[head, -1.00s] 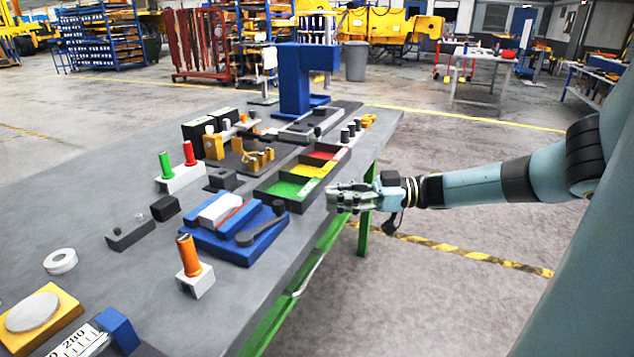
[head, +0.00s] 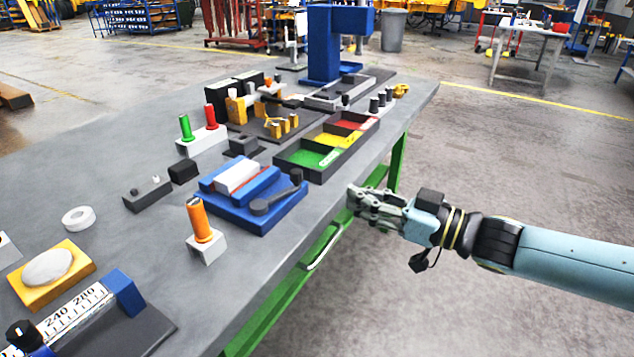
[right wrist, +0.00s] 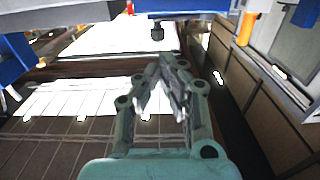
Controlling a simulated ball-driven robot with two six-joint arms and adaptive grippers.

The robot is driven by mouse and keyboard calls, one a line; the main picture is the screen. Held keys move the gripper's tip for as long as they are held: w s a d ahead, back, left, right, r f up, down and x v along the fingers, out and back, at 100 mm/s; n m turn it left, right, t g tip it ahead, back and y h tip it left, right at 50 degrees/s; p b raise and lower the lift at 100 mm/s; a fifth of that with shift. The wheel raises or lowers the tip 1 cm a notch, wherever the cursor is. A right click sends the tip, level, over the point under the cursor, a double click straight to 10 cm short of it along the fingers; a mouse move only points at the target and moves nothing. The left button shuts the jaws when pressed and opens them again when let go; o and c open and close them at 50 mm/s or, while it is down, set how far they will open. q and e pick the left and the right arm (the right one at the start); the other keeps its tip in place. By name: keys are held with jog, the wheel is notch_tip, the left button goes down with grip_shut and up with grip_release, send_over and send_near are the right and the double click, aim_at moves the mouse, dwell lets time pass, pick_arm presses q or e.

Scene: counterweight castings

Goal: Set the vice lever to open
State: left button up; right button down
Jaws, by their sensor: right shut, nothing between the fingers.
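The blue vice (head: 232,206) sits on the grey bench, with a white block (head: 235,176) between its blue jaws. Its dark lever (head: 275,199) lies along the vice's right side, with an upright knob at its far end. My right gripper (head: 357,199) is shut and empty, beside the bench's right edge, to the right of the vice and apart from it. In the right wrist view the closed fingers (right wrist: 163,85) point ahead. My left gripper is not in view.
An orange-handled tool (head: 200,220) stands in a white block in front of the vice. A sorting tray (head: 285,163) with green, yellow and red compartments lies behind it. The green bench frame (head: 285,300) runs below the edge. Open floor lies to the right.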

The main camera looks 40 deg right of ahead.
aim_at(301, 177)
jog(key=p+x, duration=0.1)
jog(key=x, duration=0.7)
jog(key=shift+w+r, duration=0.1)
jog(key=shift+w+a, duration=0.3)
jog(key=shift+w, duration=0.25)
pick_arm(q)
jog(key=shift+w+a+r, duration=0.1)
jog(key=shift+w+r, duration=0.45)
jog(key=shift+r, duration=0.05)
pick_arm(e)
jog(key=shift+d, duration=0.1)
